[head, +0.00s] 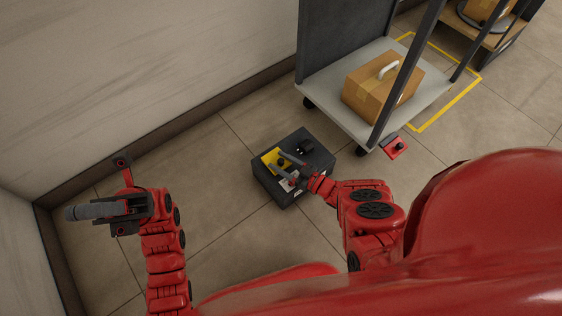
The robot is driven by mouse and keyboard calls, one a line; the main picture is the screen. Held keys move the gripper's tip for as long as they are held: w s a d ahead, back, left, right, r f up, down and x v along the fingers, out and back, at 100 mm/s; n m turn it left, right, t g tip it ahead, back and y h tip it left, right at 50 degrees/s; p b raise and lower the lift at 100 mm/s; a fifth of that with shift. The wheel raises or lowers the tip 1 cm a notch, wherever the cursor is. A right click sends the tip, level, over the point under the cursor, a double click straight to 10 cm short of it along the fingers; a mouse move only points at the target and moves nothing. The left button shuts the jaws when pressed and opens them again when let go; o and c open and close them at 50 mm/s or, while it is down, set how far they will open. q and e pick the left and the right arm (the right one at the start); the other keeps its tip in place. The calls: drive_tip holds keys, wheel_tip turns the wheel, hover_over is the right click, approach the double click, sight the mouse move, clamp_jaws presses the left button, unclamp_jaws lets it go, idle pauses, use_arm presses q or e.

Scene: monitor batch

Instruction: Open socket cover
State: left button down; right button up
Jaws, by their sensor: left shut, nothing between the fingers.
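A dark box (317,160) stands on the floor near the middle of the head view. Its top has a yellow patch (270,160) and a small black raised fitting (304,147). I cannot tell which part is the socket cover or whether it is open. My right gripper (282,166) is over the yellow side of the box, its grey fingers spread apart. A small dark knob shows between or beneath them; contact is unclear. The fingers hide part of the box top. My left gripper (72,212) is shut and empty at the far left, away from the box.
A cart (345,117) with a grey deck and dark posts stands behind the box, carrying a cardboard box (364,95) with a white handle. A red pedal-like part (395,147) is at its corner. Walls border the left and back.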

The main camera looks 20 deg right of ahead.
clamp_jaws()
idle(1.3)
